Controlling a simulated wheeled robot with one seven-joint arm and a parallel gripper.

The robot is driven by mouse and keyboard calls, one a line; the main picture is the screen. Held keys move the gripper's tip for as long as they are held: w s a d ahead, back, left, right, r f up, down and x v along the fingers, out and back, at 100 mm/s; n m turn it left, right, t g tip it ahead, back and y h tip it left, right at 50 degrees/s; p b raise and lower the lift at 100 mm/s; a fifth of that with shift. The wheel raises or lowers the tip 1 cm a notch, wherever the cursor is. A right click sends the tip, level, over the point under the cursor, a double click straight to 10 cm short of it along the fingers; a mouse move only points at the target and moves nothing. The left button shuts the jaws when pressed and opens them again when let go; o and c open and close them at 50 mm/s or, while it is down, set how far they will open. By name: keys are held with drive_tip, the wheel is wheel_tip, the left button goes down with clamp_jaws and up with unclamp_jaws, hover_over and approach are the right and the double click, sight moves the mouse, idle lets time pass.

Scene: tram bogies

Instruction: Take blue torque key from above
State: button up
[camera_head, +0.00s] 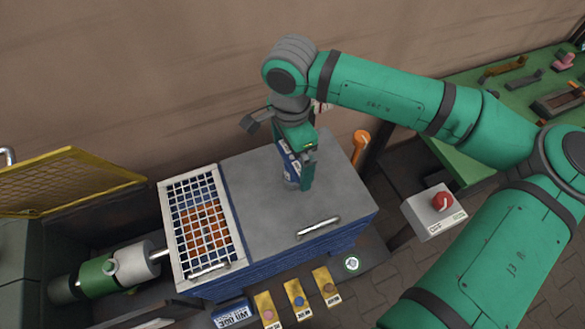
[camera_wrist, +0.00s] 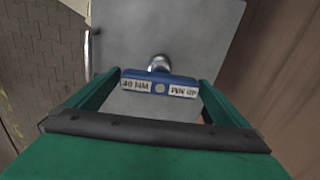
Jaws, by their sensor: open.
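The blue torque key (camera_wrist: 160,80) shows in the wrist view as a blue crossbar with white labels reading "40 NM" and "PIN UP". A round silver end (camera_wrist: 159,63) shows just beyond the bar. In the head view, the key (camera_head: 290,165) stands on the grey cabinet top (camera_head: 265,215), partly hidden by my gripper. My gripper (camera_head: 298,163) points down over it. In the wrist view, its green fingers lie one at each end of the bar, apart and open. I cannot tell whether either finger touches the bar.
A white grid guard (camera_head: 200,228) covers the cabinet's left part. A silver handle (camera_head: 318,226) lies near the front edge. An orange-topped post (camera_head: 360,140) stands behind at the right. A grey box with a red button (camera_head: 441,203) stands to the right. The rest of the grey top is clear.

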drive_tip(key=shift+w+d+f, duration=0.1)
drive_tip(key=shift+d+f, duration=0.05)
drive_tip(key=shift+f, duration=2.5)
drive_tip(key=c, duration=1.2)
